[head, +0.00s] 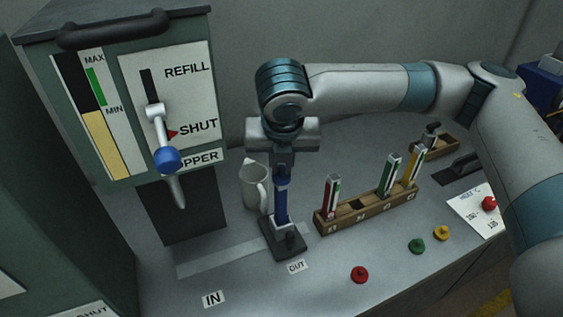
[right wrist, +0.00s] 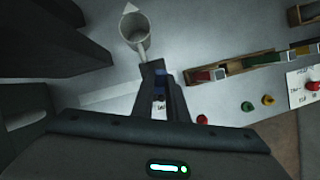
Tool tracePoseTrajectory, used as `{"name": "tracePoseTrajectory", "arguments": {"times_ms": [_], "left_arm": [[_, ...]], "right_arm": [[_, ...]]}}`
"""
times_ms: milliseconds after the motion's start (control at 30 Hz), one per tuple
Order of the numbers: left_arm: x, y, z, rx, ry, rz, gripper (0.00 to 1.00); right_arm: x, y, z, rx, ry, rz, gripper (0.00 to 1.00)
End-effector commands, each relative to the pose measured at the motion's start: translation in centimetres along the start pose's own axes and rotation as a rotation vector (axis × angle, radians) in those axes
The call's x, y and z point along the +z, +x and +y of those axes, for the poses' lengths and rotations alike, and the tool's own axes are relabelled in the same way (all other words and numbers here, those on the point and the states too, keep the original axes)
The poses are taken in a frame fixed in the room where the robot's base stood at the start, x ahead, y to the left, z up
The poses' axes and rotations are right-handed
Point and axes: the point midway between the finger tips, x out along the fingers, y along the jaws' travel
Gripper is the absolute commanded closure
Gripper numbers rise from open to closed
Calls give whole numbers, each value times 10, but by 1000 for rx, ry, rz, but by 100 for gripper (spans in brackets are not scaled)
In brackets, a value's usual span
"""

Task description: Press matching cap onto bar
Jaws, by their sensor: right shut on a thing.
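My right gripper (head: 283,178) points down and is shut on a blue bar (head: 281,207), which is upright. The bar's lower end is at a dark stand (head: 287,246) beside the OUT label; I cannot tell whether it is seated. In the right wrist view a little blue (right wrist: 160,90) shows between the fingers. Loose caps lie on the table: red (head: 359,274), green (head: 417,246) and yellow (head: 442,233). Another red cap (head: 489,203) is on a paper sheet. No loose blue cap is visible. My left gripper is not in view.
A wooden rack (head: 345,223) holds red, green and yellow bars, with one empty slot. A white jug (head: 254,185) stands just left of my gripper. A dispenser (head: 125,110) with a blue-knobbed lever (head: 166,160) stands at the left. The table front near the IN label (head: 213,299) is clear.

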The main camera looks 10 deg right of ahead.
Motion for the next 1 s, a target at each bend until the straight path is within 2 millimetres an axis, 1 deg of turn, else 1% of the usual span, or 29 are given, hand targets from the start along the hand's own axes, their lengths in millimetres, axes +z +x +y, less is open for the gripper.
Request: {"name": "tracePoseTrajectory", "arguments": {"times_ms": [333, 867, 900, 967, 1000], "left_arm": [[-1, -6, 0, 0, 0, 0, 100], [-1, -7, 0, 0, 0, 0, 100], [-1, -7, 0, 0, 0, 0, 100], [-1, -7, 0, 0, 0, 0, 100], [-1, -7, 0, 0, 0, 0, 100]], "right_arm": [[0, 0, 0, 0, 0, 1, 100], [0, 0, 0, 0, 0, 0, 100], [0, 0, 0, 0, 0, 0, 80], [0, 0, 0, 0, 0, 0, 65], [0, 0, 0, 0, 0, 0, 65]]}}
